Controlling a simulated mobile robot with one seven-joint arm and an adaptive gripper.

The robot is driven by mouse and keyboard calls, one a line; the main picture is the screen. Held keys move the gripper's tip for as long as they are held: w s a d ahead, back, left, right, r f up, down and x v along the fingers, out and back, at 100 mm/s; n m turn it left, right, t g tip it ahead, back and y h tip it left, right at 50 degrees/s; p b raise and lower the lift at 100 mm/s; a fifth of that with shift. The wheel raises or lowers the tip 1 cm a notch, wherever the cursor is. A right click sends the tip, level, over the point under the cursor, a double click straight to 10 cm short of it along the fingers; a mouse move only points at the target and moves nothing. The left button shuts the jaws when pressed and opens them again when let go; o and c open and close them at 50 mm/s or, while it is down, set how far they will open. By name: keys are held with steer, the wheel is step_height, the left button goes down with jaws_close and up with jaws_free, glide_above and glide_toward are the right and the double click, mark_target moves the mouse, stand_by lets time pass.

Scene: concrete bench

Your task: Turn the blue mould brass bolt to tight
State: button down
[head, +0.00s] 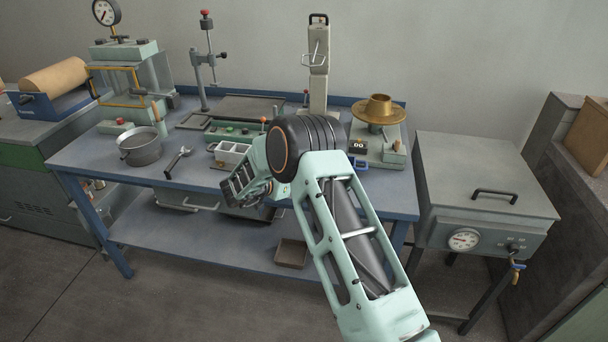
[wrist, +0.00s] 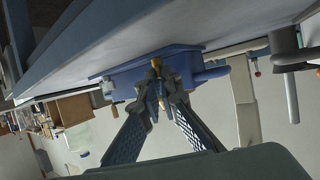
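The blue mould (wrist: 138,77) shows in the wrist view, which is tilted far over, against the pale bench surface. Its brass bolt (wrist: 157,64) stands out between the fingertips. My gripper (wrist: 164,92) has its two dark fingers drawn together on the bolt, and the fingertips hide part of it. In the head view my gripper (head: 248,188) is at the front of the blue bench, left of my wrist joint. There my arm hides the mould's bolt, and how far it is turned cannot be told.
A grey oven (head: 484,180) with a dial stands at the right. Floor in front is clear.

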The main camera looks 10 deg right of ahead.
steer(key=c, duration=2.6)
jaws_free()
steer(key=shift+o, duration=0.7)
steer(key=v, duration=1.2)
steer(key=shift+d, duration=0.1)
